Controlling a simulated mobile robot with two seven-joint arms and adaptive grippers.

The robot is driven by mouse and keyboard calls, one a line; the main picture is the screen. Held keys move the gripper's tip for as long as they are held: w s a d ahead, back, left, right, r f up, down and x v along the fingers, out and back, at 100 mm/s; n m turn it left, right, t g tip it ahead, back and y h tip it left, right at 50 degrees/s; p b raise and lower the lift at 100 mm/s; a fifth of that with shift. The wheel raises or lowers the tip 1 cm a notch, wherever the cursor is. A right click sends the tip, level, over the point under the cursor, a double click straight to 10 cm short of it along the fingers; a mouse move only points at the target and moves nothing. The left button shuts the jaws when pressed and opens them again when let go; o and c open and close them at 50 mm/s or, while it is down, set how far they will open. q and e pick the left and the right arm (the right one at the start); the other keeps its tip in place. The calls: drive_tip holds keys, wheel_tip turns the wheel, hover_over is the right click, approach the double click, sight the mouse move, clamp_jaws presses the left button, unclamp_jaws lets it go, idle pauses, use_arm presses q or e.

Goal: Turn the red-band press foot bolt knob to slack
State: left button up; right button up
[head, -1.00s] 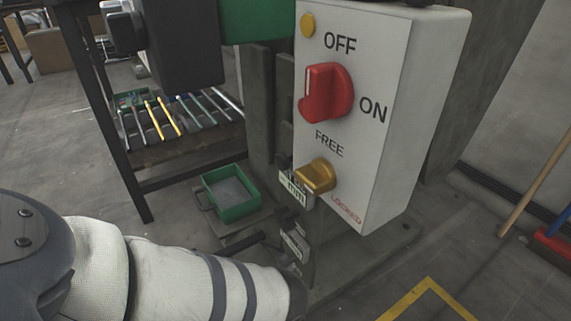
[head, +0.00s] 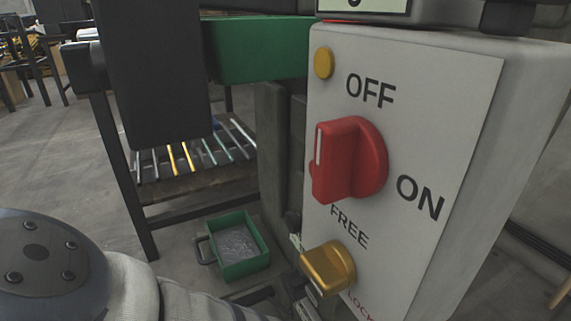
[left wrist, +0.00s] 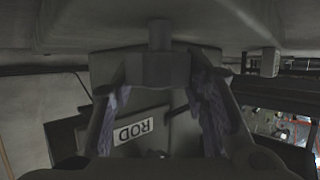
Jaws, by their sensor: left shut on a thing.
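In the left wrist view, my left gripper (left wrist: 158,98) has its two fingers on either side of a dark grey block-shaped knob (left wrist: 158,71) on a short round shaft. It is shut on this knob. A white label reading ROD (left wrist: 141,128) shows upside down beyond the fingers. Whether the knob has turned cannot be told. In the head view, only my left arm shows at the lower left; its gripper and the knob are out of sight. My right gripper is in neither view.
The press's pale control box (head: 455,110) carries a red OFF/ON switch (head: 350,160) and a brass FREE/LOCKED knob (head: 328,268). A thin red strip (head: 345,22) shows above it. A green tray (head: 240,246) and a rack of rods (head: 195,165) stand behind, to the left.

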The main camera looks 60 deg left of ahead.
use_arm(q)
drive_tip(key=shift+n, duration=0.3)
drive_tip(key=shift+w+n+g+y, duration=0.1)
drive_tip(key=shift+n+g+y, duration=0.9)
drive_tip(key=shift+g, duration=0.1)
drive_tip(key=n+g+y+b, duration=0.1)
drive_tip(key=n+g, duration=0.1)
drive_tip(key=shift+f+n+g+y, duration=0.1)
drive_tip(key=shift+n+g+y, duration=0.3)
drive_tip(key=n+g+y+b, duration=0.1)
drive_tip(key=n+g+b, duration=0.1)
drive_tip(key=n+g, duration=0.1)
drive_tip(key=shift+n+g+b, duration=0.35)
drive_tip(key=shift+n+g, duration=0.05)
drive_tip(key=shift+g, duration=0.3)
drive_tip(key=shift+a+n+g+b, duration=0.1)
drive_tip(key=shift+n+g+b, duration=0.3)
drive_tip(key=shift+n+g, duration=0.5)
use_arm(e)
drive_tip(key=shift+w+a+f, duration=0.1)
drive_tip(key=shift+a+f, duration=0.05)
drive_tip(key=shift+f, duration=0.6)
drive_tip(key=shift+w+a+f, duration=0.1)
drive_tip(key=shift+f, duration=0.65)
use_arm(q)
drive_tip(key=shift+g, duration=0.3)
drive_tip(key=o, duration=1.2)
drive_tip(key=shift+c, duration=0.2)
